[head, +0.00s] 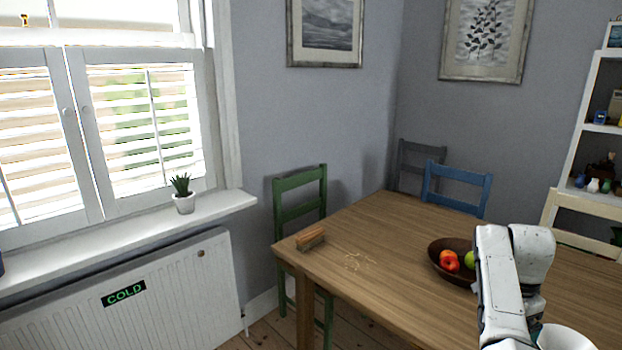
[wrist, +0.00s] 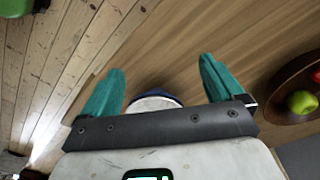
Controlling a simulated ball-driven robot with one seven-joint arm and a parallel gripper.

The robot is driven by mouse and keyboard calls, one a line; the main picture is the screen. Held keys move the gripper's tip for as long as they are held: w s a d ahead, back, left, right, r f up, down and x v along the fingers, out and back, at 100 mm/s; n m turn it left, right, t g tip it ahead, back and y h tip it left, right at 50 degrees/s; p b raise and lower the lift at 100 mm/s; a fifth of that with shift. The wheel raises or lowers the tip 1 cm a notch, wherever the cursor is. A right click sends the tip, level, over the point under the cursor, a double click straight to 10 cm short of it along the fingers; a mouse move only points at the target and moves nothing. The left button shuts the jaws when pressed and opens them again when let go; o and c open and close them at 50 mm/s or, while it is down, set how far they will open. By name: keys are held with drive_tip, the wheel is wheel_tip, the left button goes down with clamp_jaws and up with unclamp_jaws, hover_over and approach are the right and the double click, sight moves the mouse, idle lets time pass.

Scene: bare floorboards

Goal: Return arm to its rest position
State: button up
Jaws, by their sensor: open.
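My arm (head: 512,285) shows at the lower right of the head view, in front of the wooden table; its white links are bent. My gripper (wrist: 162,66) is open in the wrist view, with its two teal fingers spread wide apart and nothing clasped between the tips. A white rounded thing with a dark blue edge (wrist: 152,102) shows between the finger bases, partly hidden by the gripper's dark bar; I cannot tell what it is. The gripper's fingers are not clear in the head view.
The wooden table (head: 365,225) bears a brush (head: 311,238), pale crumbs (head: 358,262) and a dark bowl (head: 442,244) of fruit close left of my arm. A green chair (head: 300,207), a blue chair (head: 455,190) and a cream chair (head: 580,237) surround it. A radiator (head: 190,290) is at left.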

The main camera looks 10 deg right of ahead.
drive_tip(key=s+a+f+n+h, duration=0.1)
drive_tip(key=s+a+f+n, duration=0.3)
drive_tip(key=s+f, duration=0.35)
drive_tip(key=s+a+f+n, duration=0.4)
drive_tip(key=s+f, duration=0.3)
drive_tip(key=s, duration=0.2)
drive_tip(key=s+a+n, duration=0.4)
drive_tip(key=s+a, duration=0.3)
drive_tip(key=s, duration=0.3)
drive_tip(key=s+a+n+t+y, duration=0.1)
drive_tip(key=s+a+n, duration=0.4)
drive_tip(key=s, duration=0.5)
drive_tip(key=shift+s+a+r+y+p, duration=0.15)
drive_tip(key=shift+s+a+y+p, duration=0.15)
drive_tip(key=shift+a, duration=0.6)
